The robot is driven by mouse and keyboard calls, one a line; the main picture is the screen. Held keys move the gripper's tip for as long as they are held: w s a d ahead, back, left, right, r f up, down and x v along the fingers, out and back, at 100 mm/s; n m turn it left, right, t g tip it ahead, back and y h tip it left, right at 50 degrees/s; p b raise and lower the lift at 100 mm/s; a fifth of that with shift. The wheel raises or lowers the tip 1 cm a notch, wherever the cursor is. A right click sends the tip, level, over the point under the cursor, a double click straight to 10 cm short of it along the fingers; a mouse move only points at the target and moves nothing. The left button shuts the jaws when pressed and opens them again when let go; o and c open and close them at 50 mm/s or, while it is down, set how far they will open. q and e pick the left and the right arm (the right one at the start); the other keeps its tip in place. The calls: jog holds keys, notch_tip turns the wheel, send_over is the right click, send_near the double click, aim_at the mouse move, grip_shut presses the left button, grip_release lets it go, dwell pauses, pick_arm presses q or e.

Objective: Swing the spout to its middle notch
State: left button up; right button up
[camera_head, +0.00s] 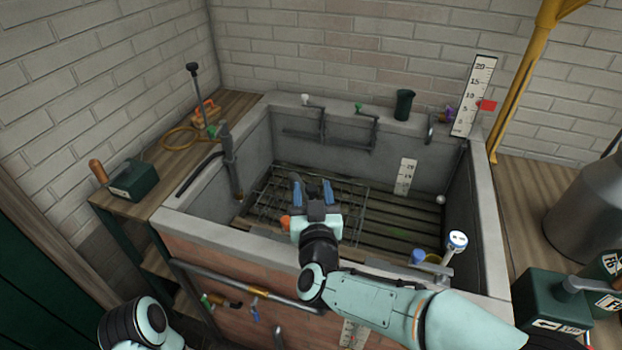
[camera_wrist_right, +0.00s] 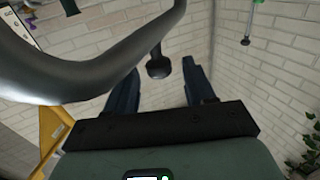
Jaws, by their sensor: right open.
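A thick grey curved pipe, which I take for the spout (camera_wrist_right: 60,80), crosses close in front of my right gripper in the right wrist view. A round black knob (camera_wrist_right: 158,66) at a short stem on it shows between the two fingers, apart from both as far as I can see. My right gripper (camera_head: 313,188) is open over the trough in the head view, with its blue fingers pointing to the back wall; it also shows in the right wrist view (camera_wrist_right: 157,92). In the head view my gripper and arm hide most of the spout, and its notches cannot be made out. My left gripper is out of view.
The stone trough (camera_head: 189,229) has a slatted floor and a wire rack. A dial gauge (camera_head: 457,240) stands at its front right. A standpipe (camera_head: 230,160) is at its left wall. A tall ruler (camera_head: 474,95) stands at the back right. A green box (camera_head: 133,181) sits on the left bench.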

jog(key=shift+w+a, duration=0.15)
jog(key=shift+w, duration=1.8)
grip_shut()
